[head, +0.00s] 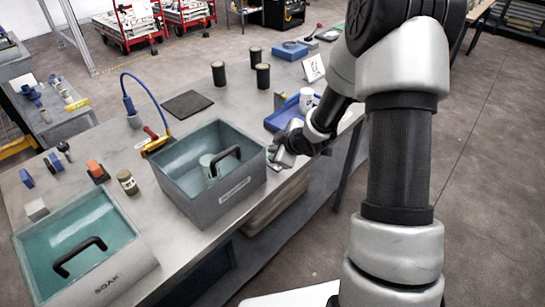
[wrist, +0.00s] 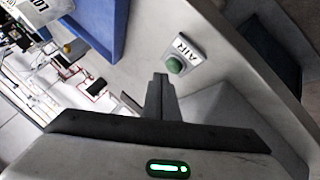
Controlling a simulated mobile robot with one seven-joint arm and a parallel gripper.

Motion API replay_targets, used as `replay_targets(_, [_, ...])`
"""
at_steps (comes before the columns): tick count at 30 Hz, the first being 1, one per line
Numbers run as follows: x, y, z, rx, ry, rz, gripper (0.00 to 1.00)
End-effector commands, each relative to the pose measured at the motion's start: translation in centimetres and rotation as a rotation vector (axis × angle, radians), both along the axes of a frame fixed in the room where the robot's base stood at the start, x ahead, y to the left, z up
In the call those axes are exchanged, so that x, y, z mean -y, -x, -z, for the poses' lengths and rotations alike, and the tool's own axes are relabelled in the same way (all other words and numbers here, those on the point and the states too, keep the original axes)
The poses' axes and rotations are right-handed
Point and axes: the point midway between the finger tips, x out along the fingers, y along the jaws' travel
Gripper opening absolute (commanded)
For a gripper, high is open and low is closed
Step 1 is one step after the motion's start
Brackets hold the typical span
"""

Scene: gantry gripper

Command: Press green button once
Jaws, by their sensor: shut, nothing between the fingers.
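The green button (wrist: 175,65) is a round cap on a small pale box labelled AIR (wrist: 186,48), seen in the wrist view. The box sits on the grey table near its edge. My gripper (wrist: 160,78) is shut and empty. Its fingertips show just left of and below the button in the wrist view; I cannot tell whether they touch it. In the head view my gripper (head: 277,152) is low over the table's right edge, beside the grey bin. There it largely hides the button box.
A grey bin (head: 227,200) holding a cup stands left of my gripper. A blue tray (head: 284,115) with a white cup is just behind it. A teal-lined SOAK bin (head: 120,262) is at front left. Dark cylinders stand farther back.

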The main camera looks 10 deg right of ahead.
Motion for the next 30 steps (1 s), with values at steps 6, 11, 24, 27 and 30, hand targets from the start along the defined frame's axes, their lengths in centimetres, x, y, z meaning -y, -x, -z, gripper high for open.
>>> replay_targets(6, [0.0, 0.0, 0.0, 0.0, 0.0, 0.0, 0.0])
replay_targets(11, [0.0, 0.0, 0.0, 0.0, 0.0, 0.0, 0.0])
replay_targets(24, [0.0, 0.0, 0.06, 0.0, 0.0, 0.0, 0.0])
replay_targets(27, [0.0, 0.0, 0.35, 0.0, 0.0, 0.0, 0.0])
replay_targets(30, [0.0, 0.0, 0.75, 0.0, 0.0, 0.0, 0.0])
